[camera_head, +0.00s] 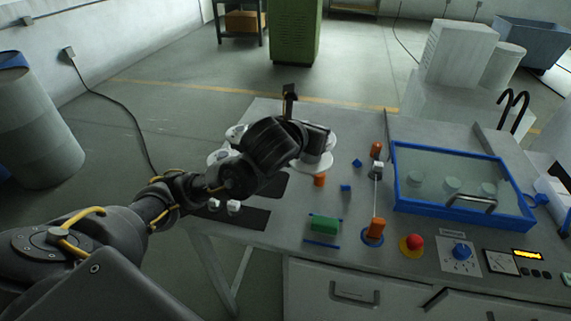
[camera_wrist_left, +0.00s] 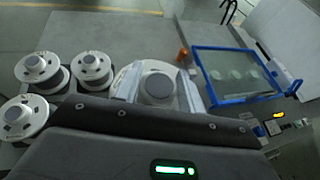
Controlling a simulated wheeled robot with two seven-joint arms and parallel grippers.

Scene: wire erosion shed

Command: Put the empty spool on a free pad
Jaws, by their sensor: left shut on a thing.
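My left gripper (camera_head: 315,148) is shut on a white spool (camera_head: 318,163) with a wide round flange. In the left wrist view this spool (camera_wrist_left: 159,86) sits between the two pale fingers, with its grey hub facing the camera. I cannot tell whether it touches the table. Other white spools stand to its left in the left wrist view: one at the back left (camera_wrist_left: 38,66), one nearer the gripper (camera_wrist_left: 91,66) and one in front (camera_wrist_left: 22,114). In the head view my arm partly hides them. Two dark flat pads, one farther (camera_head: 272,187) and one nearer (camera_head: 250,219), show bare parts beside my arm. My right gripper is out of view.
Small white blocks (camera_head: 233,206) lie by the nearer pad. A blue-framed glass cover (camera_head: 462,212) and a red button (camera_head: 415,242) stand farther right.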

